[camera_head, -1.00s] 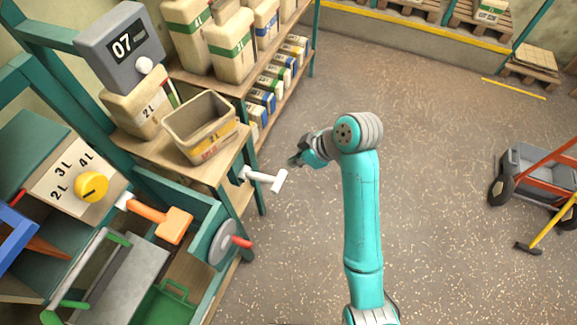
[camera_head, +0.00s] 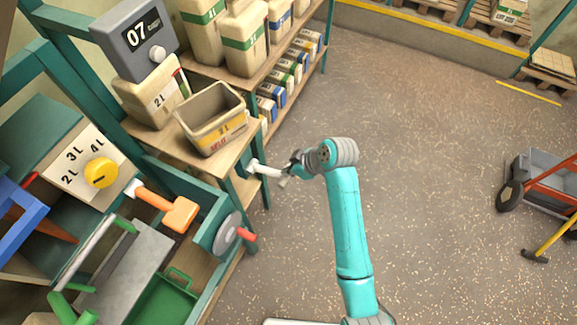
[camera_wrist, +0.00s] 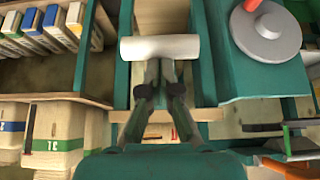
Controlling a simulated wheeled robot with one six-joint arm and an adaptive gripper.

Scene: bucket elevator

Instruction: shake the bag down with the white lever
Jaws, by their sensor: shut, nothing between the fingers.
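The white lever (camera_head: 262,168) sticks out from the teal frame below the wooden shelf in the head view. In the wrist view its white crossbar handle (camera_wrist: 160,47) lies across the top middle, in front of the fingertips. My gripper (camera_head: 291,168) is at the handle's outer end; its fingers (camera_wrist: 160,68) are shut with nothing between them. Whether they touch the handle I cannot tell. A beige container marked 2 L (camera_head: 153,94) stands below a grey display reading 07 (camera_head: 136,38). I cannot tell which container is the bag.
An open beige bin (camera_head: 212,118) stands on the shelf above the lever. A grey wheel with a red knob (camera_head: 228,234), an orange handle (camera_head: 170,208) and a yellow dial (camera_head: 101,173) are at the left. The floor right of my arm is clear up to a cart (camera_head: 540,180).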

